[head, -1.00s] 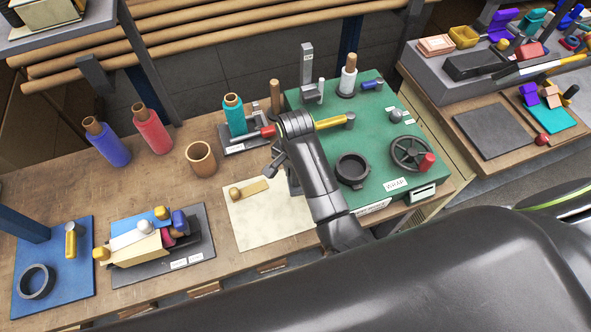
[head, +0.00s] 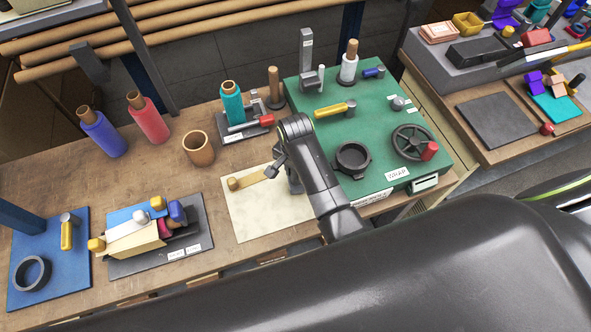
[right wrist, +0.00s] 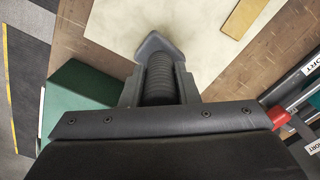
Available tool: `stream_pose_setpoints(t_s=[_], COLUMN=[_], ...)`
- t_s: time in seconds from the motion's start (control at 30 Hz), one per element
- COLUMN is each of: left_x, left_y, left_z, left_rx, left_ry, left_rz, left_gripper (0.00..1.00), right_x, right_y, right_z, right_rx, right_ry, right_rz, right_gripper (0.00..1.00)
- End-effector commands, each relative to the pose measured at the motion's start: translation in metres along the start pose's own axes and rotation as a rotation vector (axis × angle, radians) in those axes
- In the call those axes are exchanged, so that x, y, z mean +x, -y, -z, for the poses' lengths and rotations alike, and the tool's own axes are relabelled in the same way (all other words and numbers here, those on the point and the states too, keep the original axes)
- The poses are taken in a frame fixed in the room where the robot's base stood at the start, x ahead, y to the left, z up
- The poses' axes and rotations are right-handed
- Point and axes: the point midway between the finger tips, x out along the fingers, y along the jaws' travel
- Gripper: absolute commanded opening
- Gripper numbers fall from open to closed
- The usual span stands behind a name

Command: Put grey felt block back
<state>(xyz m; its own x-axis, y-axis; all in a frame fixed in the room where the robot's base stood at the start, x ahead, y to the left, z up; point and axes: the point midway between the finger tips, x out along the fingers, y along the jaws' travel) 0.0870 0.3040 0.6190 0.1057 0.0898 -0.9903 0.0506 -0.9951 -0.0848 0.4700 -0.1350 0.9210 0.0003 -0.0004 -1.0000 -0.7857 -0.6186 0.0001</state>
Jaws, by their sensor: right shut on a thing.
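My right gripper (right wrist: 160,80) is shut on a dark grey piece (right wrist: 158,45) with a pointed end, probably the grey felt block. A ribbed dark part shows between the fingers, and the rest of the piece is hidden. In the head view my right gripper (head: 290,180) hangs low over the right part of the cream sheet (head: 256,212), beside the green mat (head: 325,140). At this size I cannot tell whether the piece touches the sheet. My left gripper is not in view.
A wooden bar with a round knob (head: 243,181) lies on the sheet. A dark tray (head: 200,230) with coloured pieces and a blue mat (head: 70,280) are at left. Felt rolls (head: 148,118) and a wooden cup (head: 198,149) stand behind. Bare tabletop (head: 125,185) lies between.

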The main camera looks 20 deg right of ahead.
Motion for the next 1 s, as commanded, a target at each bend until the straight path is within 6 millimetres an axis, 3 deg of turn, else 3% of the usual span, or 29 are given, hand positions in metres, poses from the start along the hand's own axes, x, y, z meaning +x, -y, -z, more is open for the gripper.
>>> stream_pose_setpoints(t_s=[0.93,0.97,1.0], left_x=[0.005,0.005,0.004], left_y=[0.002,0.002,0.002], left_z=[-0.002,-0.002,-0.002], left_rx=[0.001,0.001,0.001], left_ry=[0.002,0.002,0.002], left_rz=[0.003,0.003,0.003], left_gripper=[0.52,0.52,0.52], right_x=[0.010,0.010,0.010], right_y=[0.000,0.000,0.000], right_z=[0.000,0.000,0.000], right_rx=[0.000,0.000,0.000], right_ry=[0.000,0.000,0.000], right_rz=[0.000,0.000,0.000], right_gripper=[0.00,0.29,0.34])
